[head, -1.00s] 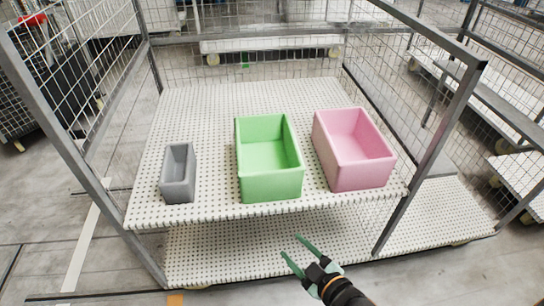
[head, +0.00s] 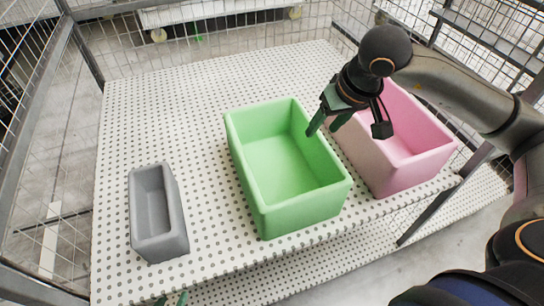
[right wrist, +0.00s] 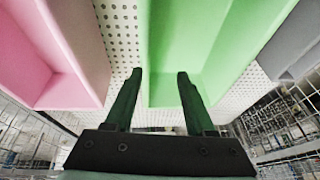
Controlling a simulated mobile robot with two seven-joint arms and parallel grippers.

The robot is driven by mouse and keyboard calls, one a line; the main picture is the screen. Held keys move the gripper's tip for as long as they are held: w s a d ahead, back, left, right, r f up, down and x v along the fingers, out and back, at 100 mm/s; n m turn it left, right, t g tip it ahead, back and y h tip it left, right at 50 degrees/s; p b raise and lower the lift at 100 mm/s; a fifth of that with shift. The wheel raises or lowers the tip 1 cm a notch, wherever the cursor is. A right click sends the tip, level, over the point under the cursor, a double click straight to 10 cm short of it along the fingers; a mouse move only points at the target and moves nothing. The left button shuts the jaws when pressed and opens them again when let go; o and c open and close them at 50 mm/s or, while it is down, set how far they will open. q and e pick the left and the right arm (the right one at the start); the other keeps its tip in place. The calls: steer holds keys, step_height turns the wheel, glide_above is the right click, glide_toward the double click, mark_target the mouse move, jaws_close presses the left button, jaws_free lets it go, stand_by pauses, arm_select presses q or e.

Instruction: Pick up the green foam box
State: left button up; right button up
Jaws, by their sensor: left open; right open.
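The green foam box (head: 308,212) is an open tray standing on the white perforated shelf between the other two boxes. It also shows in the right wrist view (right wrist: 215,35). My right gripper (head: 324,131) is open above the box's right wall. In the right wrist view the open fingers (right wrist: 160,74) lie either side of that wall's line, one over the shelf gap and one over the box's inside. I cannot tell whether they touch it.
A pink box (head: 375,165) stands close to the right, partly hidden by my right arm. A small grey box (head: 172,245) stands at the left. The perforated shelf (head: 205,85) is bare behind the boxes. Wire mesh sides and metal posts enclose the cart.

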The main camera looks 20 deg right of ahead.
mark_target(314, 139)
steer(key=shift+w+d+f+h, duration=0.15)
steer(key=shift+w+d+h, duration=0.15)
steer(key=shift+d, duration=0.25)
steer(key=shift+w+d+f+h, duration=0.2)
steer(key=shift+w+d, duration=0.15)
steer(key=shift+d, duration=0.15)
steer(key=x, duration=0.5)
steer(key=shift+a+f+b, duration=0.1)
steer(key=shift+b, duration=0.2)
steer(key=x, duration=0.5)
steer(key=shift+w+f, duration=0.25)
steer(key=shift+w, duration=0.2)
jaws_close()
